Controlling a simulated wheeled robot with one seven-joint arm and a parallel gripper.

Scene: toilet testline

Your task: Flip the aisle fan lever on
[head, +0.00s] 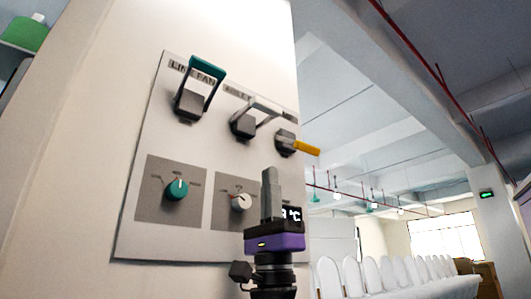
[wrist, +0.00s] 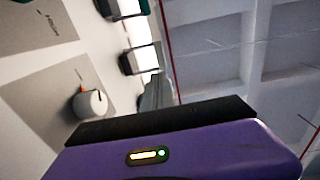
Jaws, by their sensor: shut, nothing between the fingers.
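A wall panel carries three levers. The middle one, with a pale grey handle (head: 262,110) on a dark block (head: 243,125), sits under a partly hidden label that seems to read "AISLE"; its handle points up and to the right. The teal lever (head: 213,80) under "LINE FAN" is to its left, and a yellow lever (head: 306,148) is to its right. My gripper (head: 268,174) is shut and empty, pointing up, below the middle and yellow levers and apart from them in the picture. In the wrist view, whitish handle parts (wrist: 143,58) show beyond the purple gripper body.
Below the levers are a teal knob (head: 176,189) and a white knob (head: 241,202), which also shows in the wrist view (wrist: 92,103). Open hall with white chairs (head: 355,275) lies to the right.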

